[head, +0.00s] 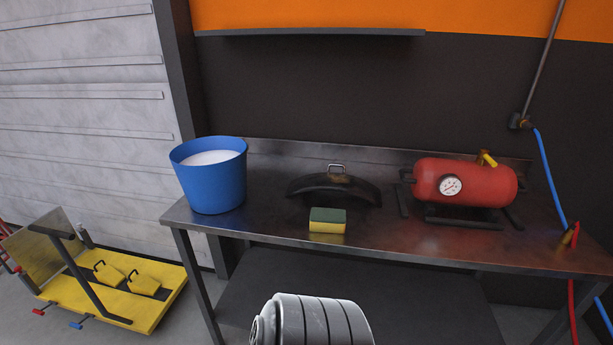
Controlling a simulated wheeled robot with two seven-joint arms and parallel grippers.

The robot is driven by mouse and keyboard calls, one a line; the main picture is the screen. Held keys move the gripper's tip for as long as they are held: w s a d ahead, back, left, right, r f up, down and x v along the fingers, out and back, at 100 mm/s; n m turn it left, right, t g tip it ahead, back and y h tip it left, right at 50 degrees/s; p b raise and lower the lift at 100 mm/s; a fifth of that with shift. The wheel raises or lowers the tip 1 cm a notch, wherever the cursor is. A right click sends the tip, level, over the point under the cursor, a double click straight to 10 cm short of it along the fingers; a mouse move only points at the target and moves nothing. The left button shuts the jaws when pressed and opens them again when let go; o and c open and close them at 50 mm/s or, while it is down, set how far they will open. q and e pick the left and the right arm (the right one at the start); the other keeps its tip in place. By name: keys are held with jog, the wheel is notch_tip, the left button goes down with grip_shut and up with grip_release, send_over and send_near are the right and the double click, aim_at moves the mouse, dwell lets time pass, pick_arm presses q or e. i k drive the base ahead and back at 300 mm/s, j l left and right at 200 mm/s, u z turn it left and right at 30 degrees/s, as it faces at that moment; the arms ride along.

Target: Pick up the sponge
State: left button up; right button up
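The sponge (327,221) is a small block with a dark green top and a yellow lower part. It lies flat near the front edge of the metal workbench (270,213), around the middle of the head view. A grey ribbed arm part of mine (318,322) shows at the bottom centre, in front of the bench and below the sponge, apart from it. Neither of my grippers shows in this view. Nothing hides the sponge.
A blue bucket (212,184) with white contents stands left of the sponge. A black curved part with a handle (334,189) lies just behind it. A red tank with a gauge (482,183) is at the right. A yellow lift (150,305) stands on the floor left.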

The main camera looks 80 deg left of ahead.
aim_at(321, 220)
jog(key=u, duration=2.5)
